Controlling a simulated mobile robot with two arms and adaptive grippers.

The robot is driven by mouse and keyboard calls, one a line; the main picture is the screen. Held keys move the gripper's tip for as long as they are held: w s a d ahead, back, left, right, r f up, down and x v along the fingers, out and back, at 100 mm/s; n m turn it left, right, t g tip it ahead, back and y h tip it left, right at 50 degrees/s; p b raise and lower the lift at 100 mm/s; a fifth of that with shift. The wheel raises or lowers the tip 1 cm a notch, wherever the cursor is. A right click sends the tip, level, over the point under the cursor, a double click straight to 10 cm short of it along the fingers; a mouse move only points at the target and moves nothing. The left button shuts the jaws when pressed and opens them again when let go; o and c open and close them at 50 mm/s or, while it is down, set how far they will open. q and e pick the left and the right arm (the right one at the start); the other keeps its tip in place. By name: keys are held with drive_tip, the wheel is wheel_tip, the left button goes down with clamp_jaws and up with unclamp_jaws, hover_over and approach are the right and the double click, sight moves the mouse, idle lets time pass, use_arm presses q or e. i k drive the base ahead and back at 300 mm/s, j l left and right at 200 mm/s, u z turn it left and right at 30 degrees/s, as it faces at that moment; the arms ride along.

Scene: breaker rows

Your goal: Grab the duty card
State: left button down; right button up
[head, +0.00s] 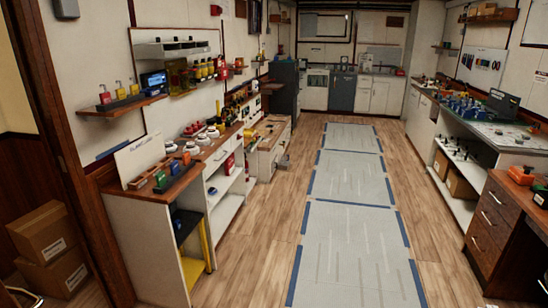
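I cannot make out a duty card for certain. A white sign or card with dark lettering (140,158) stands upright at the back of the near left counter (150,203); its lettering is too small to read fully. In front of it is a wooden rack (152,176) with small coloured items in it. Neither of my grippers can be made out in the head view.
A floor lane of grey mats (345,255) edged in blue tape runs clear down the middle. Cardboard boxes (45,235) stand at the lower left beside a dark door post (55,110). A brown drawer desk (492,220) and a workbench (505,135) line the right.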

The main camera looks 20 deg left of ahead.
sight(161, 180)
drive_tip(key=i+u, duration=0.3)
drive_tip(key=i, duration=0.3)
drive_tip(key=i+l+u, duration=0.1)
drive_tip(key=i+u, duration=0.15)
drive_tip(key=i, duration=0.35)
drive_tip(key=i+l+u, duration=0.3)
drive_tip(key=i, duration=0.25)
drive_tip(key=i+j, duration=0.05)
